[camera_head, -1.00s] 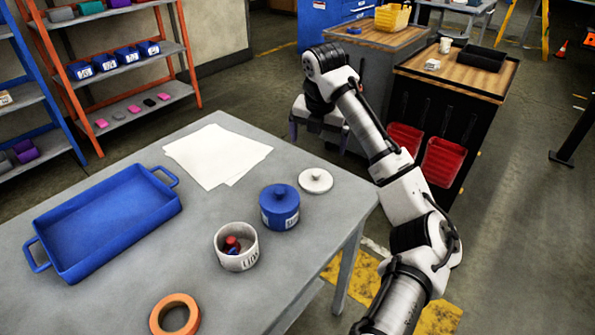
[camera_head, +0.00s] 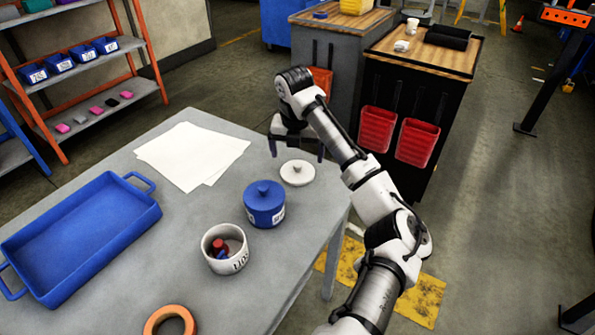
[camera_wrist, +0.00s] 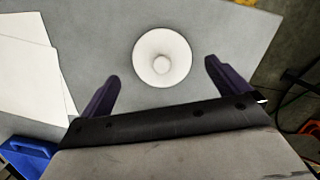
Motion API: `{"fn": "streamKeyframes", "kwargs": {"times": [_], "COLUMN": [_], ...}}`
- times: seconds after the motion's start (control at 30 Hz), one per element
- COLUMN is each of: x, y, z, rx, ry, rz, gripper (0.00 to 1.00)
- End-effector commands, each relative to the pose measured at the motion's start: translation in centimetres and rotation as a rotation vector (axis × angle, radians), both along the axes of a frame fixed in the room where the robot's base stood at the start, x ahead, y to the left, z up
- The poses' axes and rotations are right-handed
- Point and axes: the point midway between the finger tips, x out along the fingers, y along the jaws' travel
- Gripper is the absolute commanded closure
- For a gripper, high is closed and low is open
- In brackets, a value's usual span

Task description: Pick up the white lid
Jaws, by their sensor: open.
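The white lid (camera_head: 297,173) is a round disc with a small knob, lying flat on the grey table near its far right edge. My gripper (camera_head: 297,152) is open and empty, above and just behind the lid in the head view. In the wrist view the lid (camera_wrist: 163,57) lies beyond the two dark fingertips (camera_wrist: 163,70), roughly centred between them and apart from both. A white pot (camera_head: 225,248) with small red and blue pieces inside stands uncovered on the table. A blue pot (camera_head: 264,205) with a blue knobbed lid stands between the lid and the white pot.
A blue tray (camera_head: 20,262) sits at the table's left, with white paper sheets (camera_head: 190,155) behind it. An orange tape roll (camera_head: 170,320) lies at the front. In the wrist view, a blue object (camera_wrist: 30,155) shows at lower left. Workbenches (camera_head: 430,48) stand beyond the table.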

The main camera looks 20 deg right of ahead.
Motion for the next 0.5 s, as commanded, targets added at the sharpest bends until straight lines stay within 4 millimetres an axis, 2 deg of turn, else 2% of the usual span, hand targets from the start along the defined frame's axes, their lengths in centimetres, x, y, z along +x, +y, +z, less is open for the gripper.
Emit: {"fn": "streamKeyframes", "kwargs": {"times": [0.3, 0.5], "x": [0.0, 0.2], "y": [-0.2, -0.3], "z": [-4.2, -5.1], "rx": [0.0, -0.001], "ry": [0.002, 0.0], "rz": [-0.001, -0.001], "gripper": [0.0, 0.0]}}
